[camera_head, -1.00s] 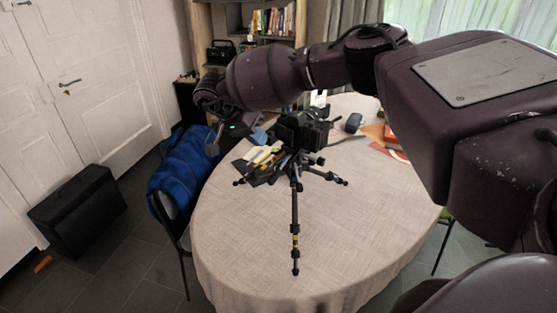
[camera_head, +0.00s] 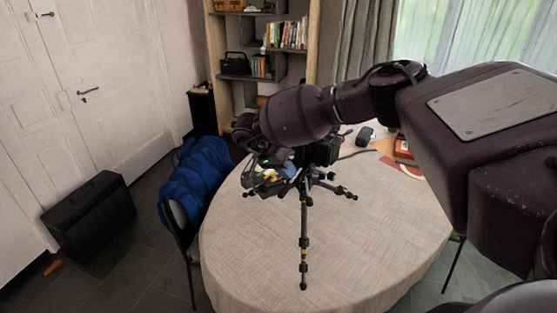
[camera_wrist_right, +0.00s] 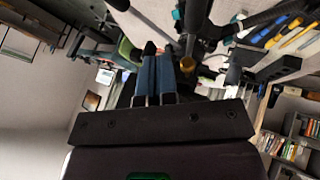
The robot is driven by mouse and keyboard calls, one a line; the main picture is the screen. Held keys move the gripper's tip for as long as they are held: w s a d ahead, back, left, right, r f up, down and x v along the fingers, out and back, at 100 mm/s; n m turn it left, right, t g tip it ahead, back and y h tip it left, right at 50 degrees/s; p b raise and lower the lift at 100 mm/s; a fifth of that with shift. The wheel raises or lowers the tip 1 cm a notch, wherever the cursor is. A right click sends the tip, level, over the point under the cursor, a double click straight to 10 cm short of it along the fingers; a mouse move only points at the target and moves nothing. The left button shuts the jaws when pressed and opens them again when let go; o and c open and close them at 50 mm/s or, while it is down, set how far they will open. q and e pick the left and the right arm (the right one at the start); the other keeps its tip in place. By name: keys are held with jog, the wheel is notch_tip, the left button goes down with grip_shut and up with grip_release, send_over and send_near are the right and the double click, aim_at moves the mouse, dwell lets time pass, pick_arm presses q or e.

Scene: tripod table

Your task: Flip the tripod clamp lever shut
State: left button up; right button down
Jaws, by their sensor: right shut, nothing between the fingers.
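The black tripod (camera_head: 304,232) stands on the table (camera_head: 360,240) with its legs spread and a dark camera (camera_head: 328,150) on top. My right gripper (camera_head: 284,168) is at the left of the tripod's head, partly hidden by my own wrist. In the right wrist view, its two blue-grey fingers (camera_wrist_right: 160,58) are shut together with nothing between them. Dark tripod parts (camera_wrist_right: 198,22) and a round brassy piece (camera_wrist_right: 187,65) show just beyond and right of the fingertips; I cannot tell whether they touch. I cannot make out the clamp lever. My left gripper is not in view.
Small tools and a tray (camera_head: 262,182) lie left of the tripod. A dark small object (camera_head: 365,135) and red-orange books (camera_head: 403,150) lie behind right. A blue jacket (camera_head: 197,183) hangs on a chair at the table's left.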

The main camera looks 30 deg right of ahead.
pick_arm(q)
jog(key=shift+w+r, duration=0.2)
pick_arm(e)
jog(key=shift+x, duration=0.95)
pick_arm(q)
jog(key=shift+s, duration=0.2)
